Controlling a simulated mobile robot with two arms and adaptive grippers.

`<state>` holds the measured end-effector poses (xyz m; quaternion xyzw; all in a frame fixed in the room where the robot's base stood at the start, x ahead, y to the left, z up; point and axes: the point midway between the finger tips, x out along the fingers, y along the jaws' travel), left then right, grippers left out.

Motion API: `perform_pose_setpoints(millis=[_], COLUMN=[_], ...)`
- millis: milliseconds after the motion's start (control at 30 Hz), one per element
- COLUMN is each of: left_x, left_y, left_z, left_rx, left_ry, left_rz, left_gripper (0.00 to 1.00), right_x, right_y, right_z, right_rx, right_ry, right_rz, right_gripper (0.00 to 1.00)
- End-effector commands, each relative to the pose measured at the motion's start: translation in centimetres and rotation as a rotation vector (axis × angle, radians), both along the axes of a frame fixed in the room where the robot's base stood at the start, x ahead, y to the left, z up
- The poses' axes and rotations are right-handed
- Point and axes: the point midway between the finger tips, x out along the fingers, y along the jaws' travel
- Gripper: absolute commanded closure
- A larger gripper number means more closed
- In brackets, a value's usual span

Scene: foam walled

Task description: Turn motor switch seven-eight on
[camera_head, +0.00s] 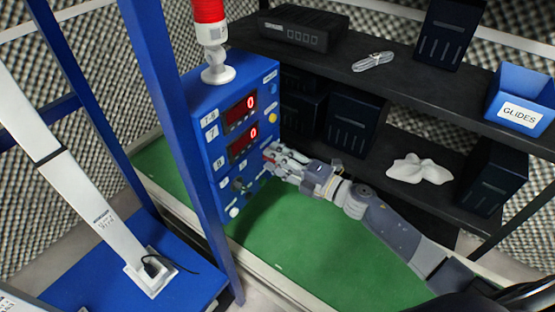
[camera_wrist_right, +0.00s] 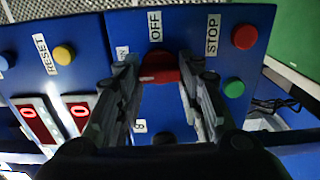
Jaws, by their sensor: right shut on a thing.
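The blue control panel (camera_head: 201,96) stands on the green surface, with two red displays (camera_head: 240,110) that each read 0. A "7-8" label (camera_head: 208,119) is beside the upper one. In the right wrist view a red switch knob (camera_wrist_right: 160,68) sits below an "OFF" label (camera_wrist_right: 155,26). A partly hidden label (camera_wrist_right: 122,52), perhaps "ON", is left of the knob. My right gripper (camera_head: 270,157) is at the panel's face, its fingers shut on the red knob from both sides. The fingers hide much around the knob, so I cannot tell its exact setting. My left gripper is not in view.
Near the knob are a "STOP" label (camera_wrist_right: 212,34), a red button (camera_wrist_right: 244,37), a green button (camera_wrist_right: 233,88) and a yellow button (camera_wrist_right: 64,54). A red beacon (camera_head: 209,12) tops the panel. Dark shelves (camera_head: 400,82) stand behind. The green surface (camera_head: 310,250) is clear in front.

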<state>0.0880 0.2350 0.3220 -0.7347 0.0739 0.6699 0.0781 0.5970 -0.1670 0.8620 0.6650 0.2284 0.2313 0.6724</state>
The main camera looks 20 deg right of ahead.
Motion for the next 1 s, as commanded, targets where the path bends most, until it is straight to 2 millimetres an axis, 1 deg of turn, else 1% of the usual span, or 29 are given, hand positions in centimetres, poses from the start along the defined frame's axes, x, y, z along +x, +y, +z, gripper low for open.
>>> perform_pose_setpoints(millis=[333,367,400,433,467,833,1000], left_x=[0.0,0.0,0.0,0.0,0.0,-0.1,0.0], left_y=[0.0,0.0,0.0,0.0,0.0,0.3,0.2], left_z=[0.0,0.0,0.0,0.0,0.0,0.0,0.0], left_rx=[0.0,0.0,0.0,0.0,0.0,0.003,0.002], left_ry=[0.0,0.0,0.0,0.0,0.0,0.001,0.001], left_rz=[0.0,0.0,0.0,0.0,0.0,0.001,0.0], left_gripper=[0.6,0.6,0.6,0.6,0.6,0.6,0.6], right_x=[0.0,0.0,0.0,0.0,0.0,-0.2,-1.5], right_y=[0.0,0.0,0.0,0.0,0.0,-0.1,-1.1], right_z=[-0.1,-0.1,-0.1,-0.1,-0.1,-0.1,-0.2], right_rx=[-0.007,-0.007,-0.007,-0.007,-0.006,-0.004,-0.005], right_ry=[-0.003,-0.003,-0.003,-0.003,-0.002,-0.002,0.001], right_rz=[0.0,0.0,0.001,0.001,0.001,0.0,0.0], right_gripper=[0.89,0.63,0.54,0.47,0.45,0.45,0.45])
